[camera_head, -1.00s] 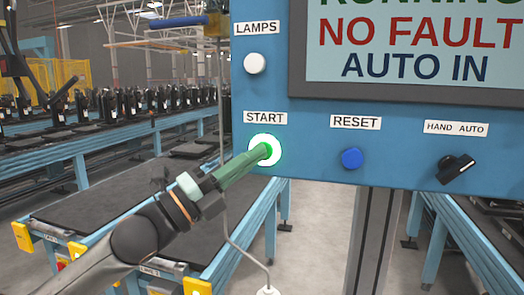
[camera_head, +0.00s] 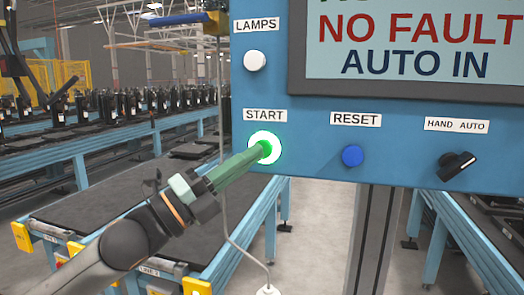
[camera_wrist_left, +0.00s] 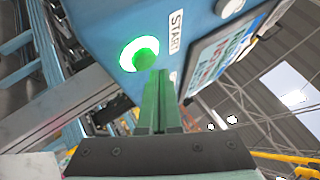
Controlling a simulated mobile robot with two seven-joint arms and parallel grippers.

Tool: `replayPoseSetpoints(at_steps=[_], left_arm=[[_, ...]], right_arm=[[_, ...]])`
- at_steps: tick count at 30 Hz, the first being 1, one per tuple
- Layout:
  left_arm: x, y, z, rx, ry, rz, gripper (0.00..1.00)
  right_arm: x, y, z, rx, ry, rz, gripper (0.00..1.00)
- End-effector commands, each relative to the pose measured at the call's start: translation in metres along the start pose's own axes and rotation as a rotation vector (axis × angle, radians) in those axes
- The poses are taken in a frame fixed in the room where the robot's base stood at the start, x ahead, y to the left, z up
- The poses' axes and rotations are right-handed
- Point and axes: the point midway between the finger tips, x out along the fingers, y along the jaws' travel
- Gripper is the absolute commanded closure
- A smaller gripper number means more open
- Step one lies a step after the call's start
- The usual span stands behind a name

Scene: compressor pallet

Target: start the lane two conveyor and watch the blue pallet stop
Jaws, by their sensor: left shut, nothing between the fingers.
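The blue control panel (camera_head: 310,150) carries a START button (camera_head: 277,156) with a lit green-white ring; the button also shows in the left wrist view (camera_wrist_left: 127,53). My left gripper (camera_head: 262,154) is shut and empty, its green fingers pointing at the button. The screen (camera_head: 410,45) reads "NO FAULT" and "AUTO IN"; a line above is cut off. A conveyor (camera_head: 110,205) with a dark bed runs behind my left arm. No blue pallet shows. My right gripper is out of view.
A white LAMPS button (camera_head: 255,61), a blue RESET button (camera_head: 352,156) and a black HAND/AUTO switch (camera_head: 456,165) sit on the panel. Several dark units (camera_head: 110,106) stand on lines at the back left. A grey post (camera_head: 374,235) stands under the panel.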

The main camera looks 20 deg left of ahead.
Motion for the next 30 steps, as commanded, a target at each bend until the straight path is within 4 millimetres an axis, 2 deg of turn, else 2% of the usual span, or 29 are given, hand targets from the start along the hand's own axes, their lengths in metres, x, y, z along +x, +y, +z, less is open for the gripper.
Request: replayPoseSetpoints(at_steps=[5, 18, 30], left_arm=[[-0.005, -0.002, -0.003, 0.001, 0.0, 0.0, 1.0], [-0.033, -0.023, -0.024, 0.001, 0.001, 0.0, 1.0], [-0.035, -0.025, -0.025, 0.0, 0.0, 0.0, 1.0]], right_arm=[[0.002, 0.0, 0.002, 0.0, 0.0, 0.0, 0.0], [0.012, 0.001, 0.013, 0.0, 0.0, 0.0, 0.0], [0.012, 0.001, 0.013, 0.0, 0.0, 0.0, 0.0]])
